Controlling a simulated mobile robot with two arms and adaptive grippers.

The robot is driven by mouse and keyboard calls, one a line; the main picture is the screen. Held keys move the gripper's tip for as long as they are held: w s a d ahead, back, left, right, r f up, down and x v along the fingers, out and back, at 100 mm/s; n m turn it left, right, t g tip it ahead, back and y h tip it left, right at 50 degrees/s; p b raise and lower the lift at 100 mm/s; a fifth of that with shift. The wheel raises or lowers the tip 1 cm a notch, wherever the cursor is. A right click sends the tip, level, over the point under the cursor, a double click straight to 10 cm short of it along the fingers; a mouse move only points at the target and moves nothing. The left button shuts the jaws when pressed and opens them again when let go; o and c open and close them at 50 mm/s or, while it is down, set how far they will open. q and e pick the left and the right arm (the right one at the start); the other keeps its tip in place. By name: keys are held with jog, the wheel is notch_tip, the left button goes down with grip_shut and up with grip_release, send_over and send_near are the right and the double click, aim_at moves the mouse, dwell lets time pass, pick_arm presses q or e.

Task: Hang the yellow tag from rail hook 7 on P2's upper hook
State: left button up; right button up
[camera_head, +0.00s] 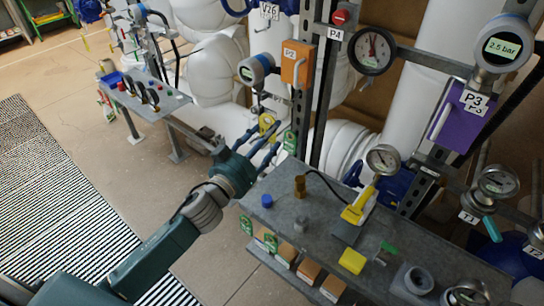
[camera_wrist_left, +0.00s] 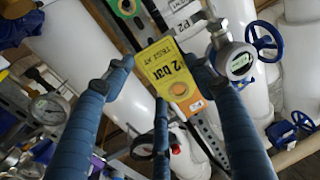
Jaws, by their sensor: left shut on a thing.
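My left gripper (camera_head: 262,138) is shut on the yellow tag (camera_head: 266,123). In the left wrist view the tag (camera_wrist_left: 164,66) faces the camera, reads "2 bar" and has a round hole at its lower end; it sits between the blue fingers. The P2 station has an orange box (camera_head: 297,65) labelled P2 and a round gauge (camera_head: 257,68) to its left. The tag is below these in the head view, near the post. The P2 gauge (camera_wrist_left: 238,62) shows right of the tag in the left wrist view. P2's upper hook is too small to make out. My right gripper is not in view.
A green tag (camera_head: 290,142) hangs on the post near my fingers.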

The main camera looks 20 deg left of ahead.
pick_arm(q)
jog(key=x, duration=0.6)
jog(key=shift+d+r+b, duration=0.3)
jog(key=shift+d+r, duration=0.1)
jog(key=shift+d, duration=0.05)
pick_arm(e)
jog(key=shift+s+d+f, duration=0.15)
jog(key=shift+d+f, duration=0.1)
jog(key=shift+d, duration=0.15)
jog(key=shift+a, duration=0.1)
pick_arm(q)
jog(key=shift+w+d+r, duration=0.1)
jog(key=shift+w+d, duration=0.1)
jog(key=shift+w, duration=0.25)
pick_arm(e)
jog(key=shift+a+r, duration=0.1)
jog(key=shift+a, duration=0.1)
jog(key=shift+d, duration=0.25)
pick_arm(q)
jog(key=shift+w, duration=0.1)
